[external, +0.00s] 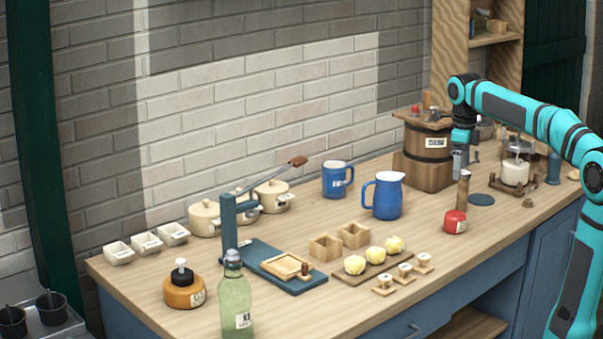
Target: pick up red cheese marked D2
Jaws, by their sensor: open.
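A small round red cheese (455,221) with a white label sits on the wooden counter (330,311), right of the blue jug. The label's writing is too small to read. My gripper (466,165) is open and points down, in the picture above the red cheese and beside the wooden churn. It is clear of the cheese and appears empty, though its fingers are small here.
A brown upright cylinder (463,190) stands close behind the cheese. A blue jug (385,196) is at its left, and the churn (428,150) stands farther back. Yellow lumps on a board (346,277) lie at front left. Counter right of the cheese is mostly clear.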

